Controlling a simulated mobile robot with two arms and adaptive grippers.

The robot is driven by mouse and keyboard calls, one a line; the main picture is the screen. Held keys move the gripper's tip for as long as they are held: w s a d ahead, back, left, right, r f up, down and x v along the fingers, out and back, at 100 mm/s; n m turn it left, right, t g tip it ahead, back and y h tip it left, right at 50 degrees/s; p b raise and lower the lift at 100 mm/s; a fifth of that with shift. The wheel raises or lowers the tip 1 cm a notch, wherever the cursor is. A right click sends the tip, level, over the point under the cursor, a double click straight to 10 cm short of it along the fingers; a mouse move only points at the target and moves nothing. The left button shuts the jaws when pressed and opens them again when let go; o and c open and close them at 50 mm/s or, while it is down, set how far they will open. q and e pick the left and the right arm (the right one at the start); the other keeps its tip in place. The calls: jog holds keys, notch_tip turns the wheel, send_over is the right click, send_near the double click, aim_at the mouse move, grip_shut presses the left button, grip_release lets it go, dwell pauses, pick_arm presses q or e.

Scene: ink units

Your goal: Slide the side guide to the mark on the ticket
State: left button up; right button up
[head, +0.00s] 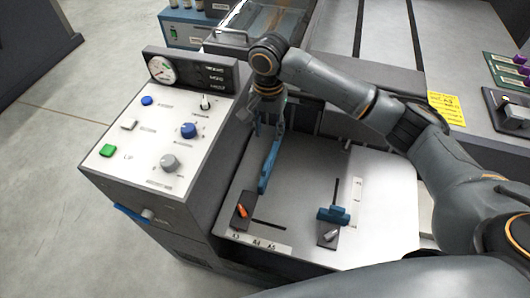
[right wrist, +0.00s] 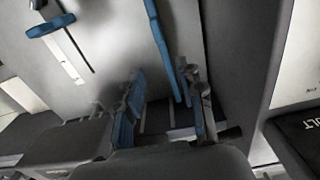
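The side guide (head: 269,167) is a long upright blue plate at the left of the light feed table (head: 307,172). Its dark block with an orange lever (head: 242,211) sits beside a slot (head: 270,225) and a printed scale (head: 262,243). The yellow ticket (head: 446,107) lies at the right; its writing is too small to read. My right gripper (head: 269,122) points down at the guide's far end. In the right wrist view its fingers (right wrist: 161,108) are apart, with the blue guide (right wrist: 165,45) reaching in near the right finger; contact cannot be told. My left gripper is out of view.
A second blue guide (head: 333,214) with a grey lever stands at the right of the feed table by its own slot. The control panel (head: 165,135) with buttons and a gauge (head: 161,69) rises at the left. My right arm crosses above the table's far side.

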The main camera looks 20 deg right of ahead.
aim_at(268, 160)
notch_tip(268, 160, down, 14)
jog(key=shift+s+r, duration=0.1)
jog(key=shift+r, duration=0.15)
dwell(0.3)
grip_shut()
